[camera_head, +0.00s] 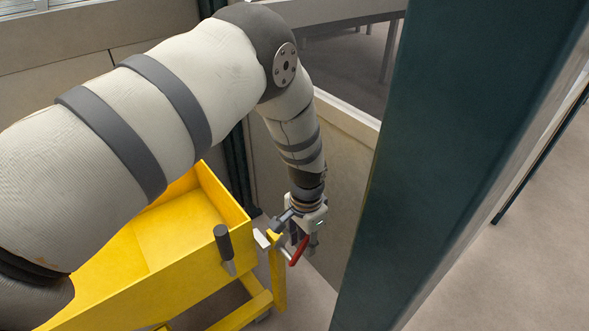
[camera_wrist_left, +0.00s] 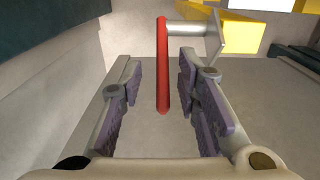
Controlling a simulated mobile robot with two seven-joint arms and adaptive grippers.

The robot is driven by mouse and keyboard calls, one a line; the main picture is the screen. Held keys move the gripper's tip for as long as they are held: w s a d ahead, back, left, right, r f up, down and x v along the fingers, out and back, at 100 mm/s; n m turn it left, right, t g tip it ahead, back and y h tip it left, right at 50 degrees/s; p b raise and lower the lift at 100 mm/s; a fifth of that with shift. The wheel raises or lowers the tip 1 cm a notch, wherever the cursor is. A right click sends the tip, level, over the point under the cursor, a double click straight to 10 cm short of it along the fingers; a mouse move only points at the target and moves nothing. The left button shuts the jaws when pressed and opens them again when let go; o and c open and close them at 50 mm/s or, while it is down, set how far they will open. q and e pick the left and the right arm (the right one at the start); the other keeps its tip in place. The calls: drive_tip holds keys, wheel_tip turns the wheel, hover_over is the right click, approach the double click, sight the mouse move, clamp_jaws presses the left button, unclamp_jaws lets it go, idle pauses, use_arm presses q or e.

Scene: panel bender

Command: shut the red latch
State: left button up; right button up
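The red latch (camera_head: 298,251) is a slim red bar by the corner of the yellow cart (camera_head: 160,285). In the left wrist view the red latch (camera_wrist_left: 162,70) stands lengthwise in the picture, joined at its far end to a grey pin and a metal bracket (camera_wrist_left: 217,32). My left gripper (camera_head: 303,236) reaches down over the latch from above. In the left wrist view the left gripper (camera_wrist_left: 160,88) is open, with one finger on each side of the red bar and a visible gap on both sides. My right gripper is in neither view.
A black-handled lever (camera_head: 223,243) sticks up at the cart's near side, left of my gripper. A dark green post (camera_head: 455,150) rises close on the right. A beige wall panel (camera_head: 335,185) stands behind the gripper. Open floor (camera_head: 520,260) lies right of the post.

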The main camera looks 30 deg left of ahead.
sight(299, 250)
use_arm(q)
clamp_jaws()
drive_tip(key=shift+s+r+t+p, duration=0.15)
drive_tip(key=shift+r+t+p, duration=0.1)
drive_tip(key=shift+t+p, duration=0.4)
drive_tip(key=shift+s+a+r+t+h+p, duration=0.2)
drive_tip(key=shift+t+h+p, duration=0.3)
drive_tip(key=shift+p, duration=0.35)
drive_tip(key=shift+s+a+f+t+p, duration=0.1)
drive_tip(key=shift+s+t+p, duration=0.3)
drive_tip(key=shift+t, duration=0.25)
drive_tip(key=shift+s+a+f+t+h+p, duration=0.1)
drive_tip(key=shift+s+a+t+h+p, duration=0.1)
drive_tip(key=shift+s+t+h, duration=0.25)
drive_tip(key=shift+s+a+f+t+h+p, duration=0.15)
drive_tip(key=shift+s+t, duration=0.1)
drive_tip(key=shift+t, duration=0.3)
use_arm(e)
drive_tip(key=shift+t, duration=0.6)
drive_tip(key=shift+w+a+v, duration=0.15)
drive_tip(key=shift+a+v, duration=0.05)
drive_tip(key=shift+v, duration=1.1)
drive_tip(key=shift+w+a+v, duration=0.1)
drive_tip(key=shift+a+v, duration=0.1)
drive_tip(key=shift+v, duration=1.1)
use_arm(q)
drive_tip(key=shift+s+d, duration=0.1)
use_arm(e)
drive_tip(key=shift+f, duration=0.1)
